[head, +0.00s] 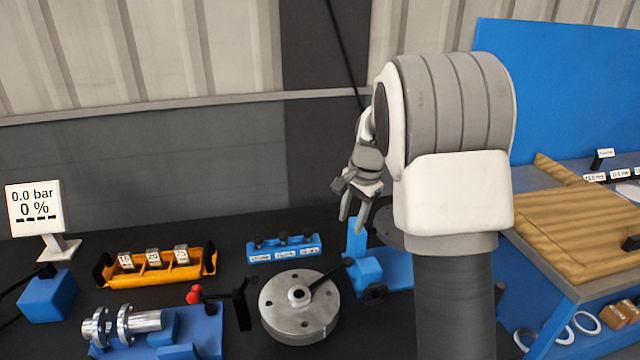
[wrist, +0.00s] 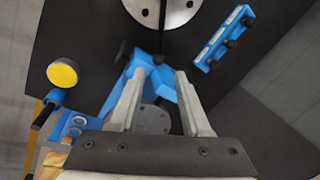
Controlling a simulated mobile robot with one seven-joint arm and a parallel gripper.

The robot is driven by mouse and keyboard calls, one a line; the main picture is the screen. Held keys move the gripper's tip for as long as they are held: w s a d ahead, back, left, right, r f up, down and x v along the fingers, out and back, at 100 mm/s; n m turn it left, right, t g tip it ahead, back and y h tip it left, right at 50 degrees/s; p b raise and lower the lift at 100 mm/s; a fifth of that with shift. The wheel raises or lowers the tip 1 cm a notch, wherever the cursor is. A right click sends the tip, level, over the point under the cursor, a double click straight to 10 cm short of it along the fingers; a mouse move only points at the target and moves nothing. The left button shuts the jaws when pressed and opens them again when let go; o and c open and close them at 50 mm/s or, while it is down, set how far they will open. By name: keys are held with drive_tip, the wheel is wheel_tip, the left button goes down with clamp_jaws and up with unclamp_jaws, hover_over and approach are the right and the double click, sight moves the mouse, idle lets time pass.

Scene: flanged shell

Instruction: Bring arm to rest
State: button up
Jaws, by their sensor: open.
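My arm rises from the lower right of the head view and bends over at the top. My gripper (head: 352,220) hangs to the left of the arm, above the back of the dark bench top and over the blue stand (head: 366,268). In the wrist view my gripper (wrist: 158,90) has its two fingers apart, with nothing between the tips that I can see held. The blue stand (wrist: 158,70) and a grey disc (wrist: 155,120) lie beyond and between the fingers. Part of the stand is hidden behind my arm.
A flanged metal disc (head: 298,305) with a handle lies on the bench. A blue block (head: 285,248), an orange tray (head: 158,268), a blue fixture with a metal shaft (head: 150,325) and a display (head: 35,208) stand to the left. A wood-topped table (head: 570,230) is at right.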

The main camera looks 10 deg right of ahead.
drive_tip(key=s+a+r+n+t, duration=0.1)
drive_tip(key=s+a+r+n, duration=0.15)
drive_tip(key=s+r, duration=0.35)
drive_tip(key=s+a+r+n+t, duration=0.1)
drive_tip(key=s+a+r+n, duration=0.15)
drive_tip(key=s+r, duration=0.4)
drive_tip(key=s+a+f+n+t+h, duration=0.1)
drive_tip(key=s+n, duration=0.6)
drive_tip(key=s, duration=1)
drive_tip(key=shift+s+a+f+t, duration=0.3)
drive_tip(key=shift+s+a+f, duration=0.05)
drive_tip(key=shift+a, duration=0.1)
idle(2.5)
